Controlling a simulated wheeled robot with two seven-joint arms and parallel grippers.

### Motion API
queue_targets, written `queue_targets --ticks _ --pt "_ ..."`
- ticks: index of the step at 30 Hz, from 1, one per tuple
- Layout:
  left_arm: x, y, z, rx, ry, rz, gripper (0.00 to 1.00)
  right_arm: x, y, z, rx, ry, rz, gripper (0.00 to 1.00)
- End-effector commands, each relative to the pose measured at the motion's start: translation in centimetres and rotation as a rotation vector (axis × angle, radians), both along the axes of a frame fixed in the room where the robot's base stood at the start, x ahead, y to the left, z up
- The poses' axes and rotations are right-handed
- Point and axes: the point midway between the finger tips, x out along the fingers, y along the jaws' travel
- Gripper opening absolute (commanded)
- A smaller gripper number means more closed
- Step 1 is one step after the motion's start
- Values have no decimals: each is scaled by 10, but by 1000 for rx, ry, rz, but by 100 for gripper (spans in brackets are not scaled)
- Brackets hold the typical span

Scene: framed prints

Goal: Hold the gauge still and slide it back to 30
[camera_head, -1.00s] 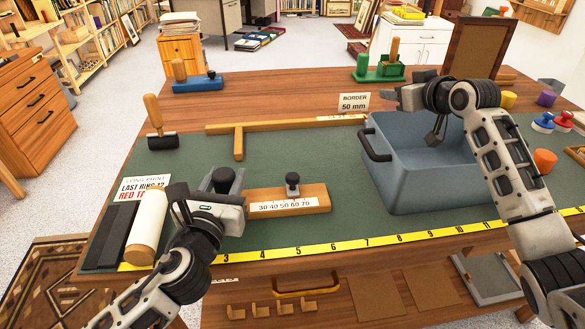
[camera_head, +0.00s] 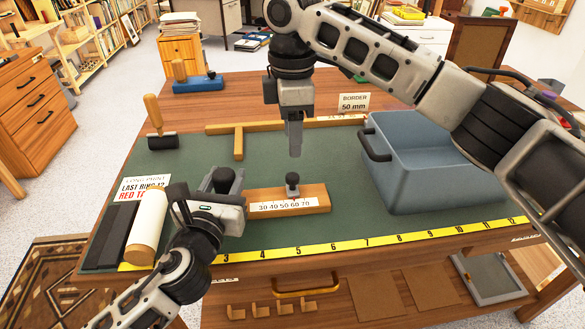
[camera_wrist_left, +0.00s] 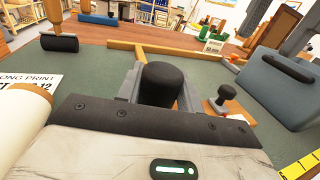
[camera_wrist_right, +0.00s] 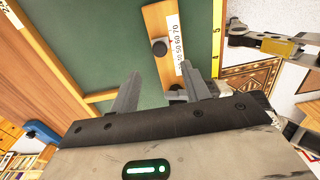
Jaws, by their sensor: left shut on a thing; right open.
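The gauge is a wooden bar (camera_head: 318,203) on the green mat, with a white scale (camera_head: 283,206) reading 30 to 70. A small black slider knob (camera_head: 292,181) stands upright on it, near 50 to 60; the exact mark is unclear. It also shows in the right wrist view (camera_wrist_right: 159,48). My left gripper (camera_head: 220,184) is shut on the thick black grip (camera_wrist_left: 160,84) at the gauge's left end. My right gripper (camera_head: 295,142) is open and empty, pointing down above and behind the knob, apart from it. In the right wrist view its fingers (camera_wrist_right: 168,88) are spread.
A blue-grey tub (camera_head: 420,165) stands to the right. A wooden T-shaped bar (camera_head: 238,144) lies behind the gauge, near the BORDER 50 mm sign (camera_head: 354,102). A yellow ruler tape (camera_head: 350,246) runs along the front. A white roll (camera_head: 148,228) lies left of my left gripper.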

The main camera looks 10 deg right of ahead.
Motion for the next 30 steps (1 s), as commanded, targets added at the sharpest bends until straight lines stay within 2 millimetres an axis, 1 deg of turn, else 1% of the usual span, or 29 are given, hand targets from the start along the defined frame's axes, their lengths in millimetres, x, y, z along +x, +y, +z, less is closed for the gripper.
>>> queue_targets --ticks 1,6,9,12,17,25,26,27,29,30 --pt "0 0 2 -3 -3 -1 0 0 -1 -12 -1 3 -2 47" --pt "0 0 2 -3 -3 -1 0 0 -1 -46 -1 1 -2 47" --pt "0 0 2 -3 -3 -1 0 0 -1 -63 0 1 -3 47" --pt "0 0 2 -3 -3 -1 0 0 -1 -75 1 0 -4 47" --pt "0 0 2 -3 -3 -1 0 0 -1 -86 2 -1 -4 47" --pt "0 0 2 -3 -3 -1 0 0 0 -87 2 -2 -4 47" --pt "0 0 2 -3 -3 -1 0 0 0 -87 2 -2 -4 44" --pt "0 0 2 -3 -3 -1 0 0 0 -87 2 -2 -4 33" --pt "0 0 2 -3 -3 -1 0 0 0 -87 2 -2 -4 16" --pt "0 0 2 -3 -3 -1 0 0 0 -87 2 -2 -4 5"
